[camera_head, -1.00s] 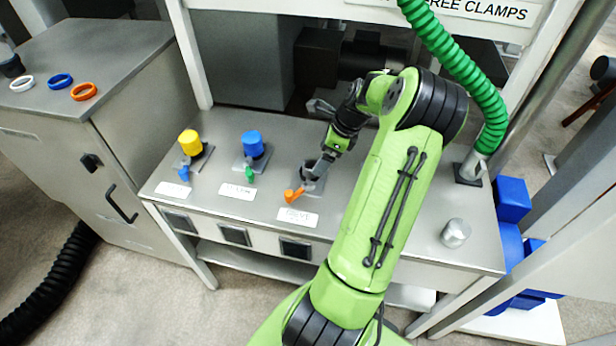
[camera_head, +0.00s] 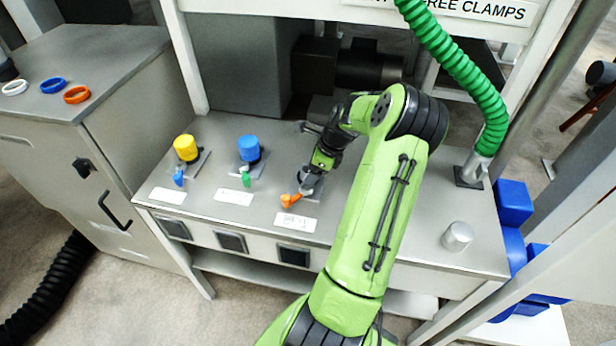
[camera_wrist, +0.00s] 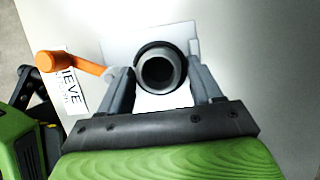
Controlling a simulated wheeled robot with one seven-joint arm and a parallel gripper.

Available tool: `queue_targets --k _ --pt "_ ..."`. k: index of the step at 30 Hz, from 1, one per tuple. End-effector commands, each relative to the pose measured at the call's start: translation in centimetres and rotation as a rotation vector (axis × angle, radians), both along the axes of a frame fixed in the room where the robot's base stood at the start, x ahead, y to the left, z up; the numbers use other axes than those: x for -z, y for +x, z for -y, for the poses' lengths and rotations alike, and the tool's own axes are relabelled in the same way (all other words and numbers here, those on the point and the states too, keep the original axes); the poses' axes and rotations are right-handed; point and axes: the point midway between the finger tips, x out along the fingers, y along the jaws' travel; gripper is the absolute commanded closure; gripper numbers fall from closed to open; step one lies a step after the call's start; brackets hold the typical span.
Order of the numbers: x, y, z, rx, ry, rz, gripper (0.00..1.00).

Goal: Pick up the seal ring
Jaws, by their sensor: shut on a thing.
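A dark ring (camera_wrist: 140,64), which looks like a seal ring, shows in the wrist view around a grey hollow round fitting (camera_wrist: 162,73). My gripper (camera_wrist: 162,84) has one finger on each side of it and is shut on the ring. The ring appears to be still around the fitting; any height gap cannot be told. In the head view my gripper (camera_head: 311,182) is at the third station, beside the orange lever (camera_head: 290,200), and hides most of the fitting. White (camera_head: 15,87), blue (camera_head: 54,85) and orange (camera_head: 77,94) rings lie apart on the left cabinet.
Yellow (camera_head: 186,148) and blue (camera_head: 249,148) capped fittings stand left of my gripper, each with a small lever. A metal cylinder (camera_head: 457,236) stands at the bench's right. The bench between my arm and the cylinder is clear.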

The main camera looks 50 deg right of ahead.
Motion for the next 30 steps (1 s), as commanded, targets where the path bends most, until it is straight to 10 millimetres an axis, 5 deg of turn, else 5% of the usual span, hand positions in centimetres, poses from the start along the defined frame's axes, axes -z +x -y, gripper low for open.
queue_targets --k 8,21,30 --pt "-0.2 0.0 0.0 -0.001 -0.001 0.001 0.65" --pt "-9.4 0.0 0.1 0.0 -0.003 0.002 0.65" --pt "-10.1 0.0 0.0 0.0 0.0 0.0 0.65"
